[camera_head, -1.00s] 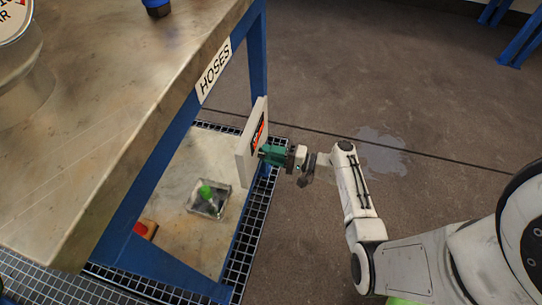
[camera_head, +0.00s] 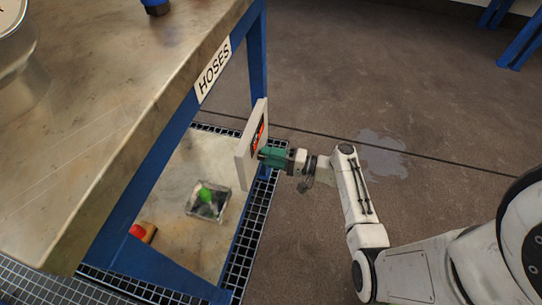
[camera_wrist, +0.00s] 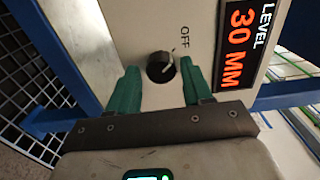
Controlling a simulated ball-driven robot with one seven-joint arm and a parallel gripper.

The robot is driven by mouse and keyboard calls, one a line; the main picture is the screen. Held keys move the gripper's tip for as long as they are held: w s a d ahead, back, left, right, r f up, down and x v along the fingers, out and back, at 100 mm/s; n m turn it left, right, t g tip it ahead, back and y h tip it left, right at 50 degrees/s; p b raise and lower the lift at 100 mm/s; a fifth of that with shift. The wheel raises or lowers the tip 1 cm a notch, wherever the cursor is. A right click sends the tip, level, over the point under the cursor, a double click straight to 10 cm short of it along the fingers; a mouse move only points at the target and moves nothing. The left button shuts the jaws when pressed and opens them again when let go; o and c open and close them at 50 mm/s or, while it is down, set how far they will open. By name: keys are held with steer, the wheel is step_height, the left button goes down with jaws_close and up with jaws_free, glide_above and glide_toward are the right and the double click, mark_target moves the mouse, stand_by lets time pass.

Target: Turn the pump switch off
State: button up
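The pump switch is a round black knob (camera_wrist: 160,67) on a pale panel, which also shows edge-on in the head view (camera_head: 246,155). The word OFF (camera_wrist: 185,38) is printed on the panel to the upper right of the knob. The knob has a light mark, but I cannot tell exactly where it points. My gripper (camera_wrist: 160,78) is open, with one green finger on each side of the knob. The fingers appear apart from it. In the head view, my gripper (camera_head: 262,155) is close in front of the panel, and the knob is hidden.
A display (camera_wrist: 243,40) reading LEVEL 30 MM is right of the knob. A metal table (camera_head: 120,90) with blue legs and a HOSES label (camera_head: 214,69) stands left of my arm. Floor is open to the right.

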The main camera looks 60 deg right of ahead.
steer(key=shift+o, duration=0.8)
steer(key=p+v, duration=0.2)
steer(key=v, duration=0.8)
steer(key=shift+s, duration=0.35)
steer(key=shift+d, duration=0.1)
steer(key=s+a+f+n+g, duration=0.1)
steer(key=s+a+n+g, duration=0.2)
steer(key=a+n+g, duration=0.35)
steer(key=s+a+f+n+g, duration=0.2)
steer(key=s+a+n+g, duration=0.2)
steer(key=a+g, duration=0.45)
step_height(320, 180, up, 46)
steer(key=s+a+n+g+h+p, duration=0.1)
steer(key=h+p, duration=0.5)
steer(key=p, duration=3.1)
steer(key=shift+s+a+r+n+p, duration=0.2)
steer(key=shift+s+a+n+p, duration=0.25)
steer(key=shift+s+n, duration=0.45)
